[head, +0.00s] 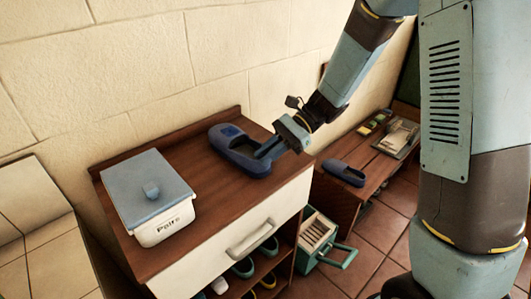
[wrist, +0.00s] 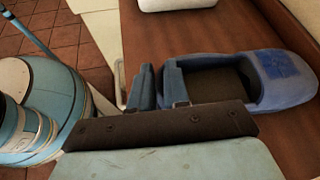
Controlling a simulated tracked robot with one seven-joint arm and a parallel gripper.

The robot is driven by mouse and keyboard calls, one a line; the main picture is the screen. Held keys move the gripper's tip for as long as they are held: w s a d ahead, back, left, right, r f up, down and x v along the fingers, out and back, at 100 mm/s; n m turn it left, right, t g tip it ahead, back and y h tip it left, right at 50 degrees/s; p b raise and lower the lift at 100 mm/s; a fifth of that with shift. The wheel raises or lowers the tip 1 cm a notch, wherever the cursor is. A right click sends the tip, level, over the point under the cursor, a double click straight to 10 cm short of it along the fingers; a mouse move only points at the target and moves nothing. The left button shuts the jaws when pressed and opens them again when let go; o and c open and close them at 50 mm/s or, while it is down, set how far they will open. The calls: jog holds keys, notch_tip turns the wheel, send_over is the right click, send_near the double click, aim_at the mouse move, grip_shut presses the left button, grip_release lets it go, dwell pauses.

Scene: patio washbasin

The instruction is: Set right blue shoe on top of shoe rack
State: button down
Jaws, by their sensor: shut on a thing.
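A blue slipper-like shoe (head: 238,150) with a dark insole and a darker blue patch on its toe is at the wooden top of the shoe rack (head: 205,208), near the back wall. Its sole looks level with the top; I cannot tell for sure whether it bears on it. My gripper (head: 277,146) is shut on the shoe's heel end. In the wrist view, the fingers (wrist: 158,87) are close together at the heel of the shoe (wrist: 282,82), whose toe points right. A second blue shoe (head: 343,173) lies on the lower wooden bench (head: 377,160).
A white lidded box (head: 150,200) stands on the left of the rack top. Below are a white drawer (head: 240,238) and shelves with several shoes. A green crate (head: 320,238) stands right of the rack. Bare wood lies between the box and the held shoe.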

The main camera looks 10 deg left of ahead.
jog(key=c, duration=1.1)
grip_release()
jog(key=v, duration=1.2)
jog(key=shift+r, duration=0.15)
jog(key=s+d+r+n+t+h, duration=0.4)
jog(key=s+d, duration=0.4)
jog(key=d, duration=0.2)
jog(key=s+d+r+n+t+h, duration=0.4)
jog(key=s+d+r+t+h, duration=0.2)
jog(key=d, duration=0.5)
jog(key=s+r+t, duration=0.2)
jog(key=s+t, duration=0.1)
jog(key=shift+s+r, duration=0.2)
